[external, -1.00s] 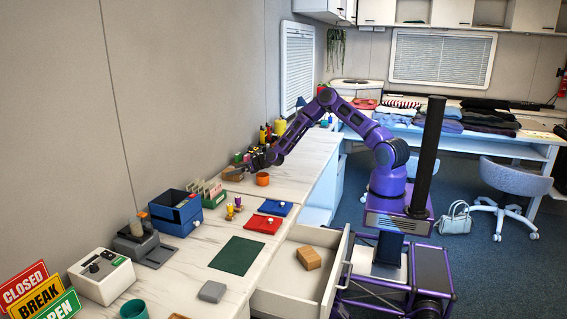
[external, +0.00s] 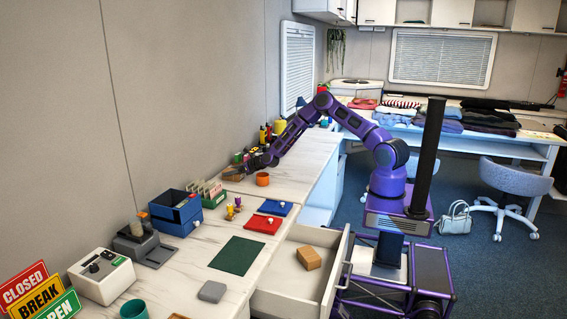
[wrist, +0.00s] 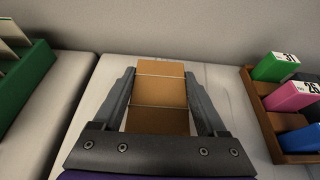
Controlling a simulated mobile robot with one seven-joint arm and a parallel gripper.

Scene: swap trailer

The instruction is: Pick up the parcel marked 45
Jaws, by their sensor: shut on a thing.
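A brown parcel (wrist: 159,92) stands between the two fingers of my gripper (wrist: 160,76) in the wrist view. The fingers are shut on its left and right sides. A pale line crosses the parcel. No number shows on the face I see, so I cannot tell if it is marked 45. In the external view my gripper (external: 247,166) is low over the far part of the counter by the wall. The parcel there (external: 232,173) is small and partly hidden by my gripper.
A wooden rack (wrist: 276,128) with coloured boxes marked 31 and 26 stands to the right in the wrist view, and a green holder (wrist: 30,88) to the left. Another brown parcel (external: 308,258) lies in the open drawer (external: 285,298). An orange cup (external: 263,179) stands near my gripper.

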